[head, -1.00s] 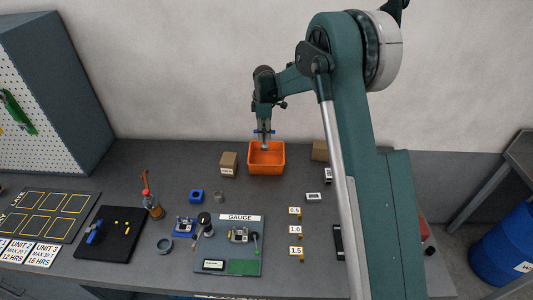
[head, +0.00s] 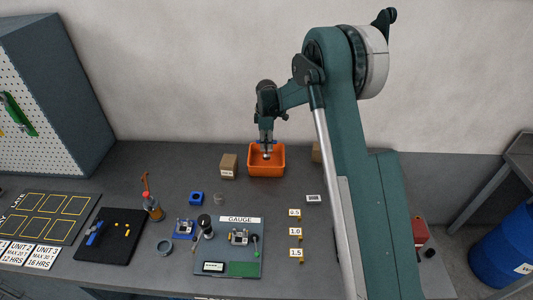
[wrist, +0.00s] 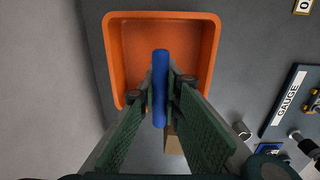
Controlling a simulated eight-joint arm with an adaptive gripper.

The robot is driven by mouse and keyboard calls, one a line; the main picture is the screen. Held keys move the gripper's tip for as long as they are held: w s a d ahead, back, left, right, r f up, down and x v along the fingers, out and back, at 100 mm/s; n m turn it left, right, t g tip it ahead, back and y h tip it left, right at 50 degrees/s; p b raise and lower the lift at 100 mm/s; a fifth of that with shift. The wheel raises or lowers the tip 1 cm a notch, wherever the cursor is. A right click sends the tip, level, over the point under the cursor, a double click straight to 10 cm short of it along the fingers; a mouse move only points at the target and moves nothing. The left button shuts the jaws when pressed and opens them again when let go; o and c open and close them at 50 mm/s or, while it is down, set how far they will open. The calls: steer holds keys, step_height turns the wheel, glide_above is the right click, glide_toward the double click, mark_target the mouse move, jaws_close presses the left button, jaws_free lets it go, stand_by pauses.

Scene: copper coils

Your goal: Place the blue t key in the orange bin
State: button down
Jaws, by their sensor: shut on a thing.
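The orange bin (head: 266,170) stands at the back of the bench, and it fills the upper middle of the wrist view (wrist: 118,40). My gripper (wrist: 160,95) is shut on the blue bar of the t key (wrist: 160,68). The bar points away from me, and its far part lies over the bin's inside in the wrist view. In the head view my gripper (head: 266,148) is at the bin, with the blue bar near the rim. I cannot tell how much of the key is below the rim. The rest of the key is mostly hidden by the fingers.
A cardboard box (head: 228,167) stands just left of the bin, and another (head: 317,152) is partly behind my arm. The bench right around the bin's front is clear.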

mark_target(266, 153)
steer(key=shift+f, duration=0.5)
steer(key=shift+f, duration=0.1)
steer(key=shift+f, duration=1.75)
steer(key=c, duration=2.5)
jaws_free()
steer(key=shift+s+r, duration=0.1)
steer(key=shift+r, duration=5.9)
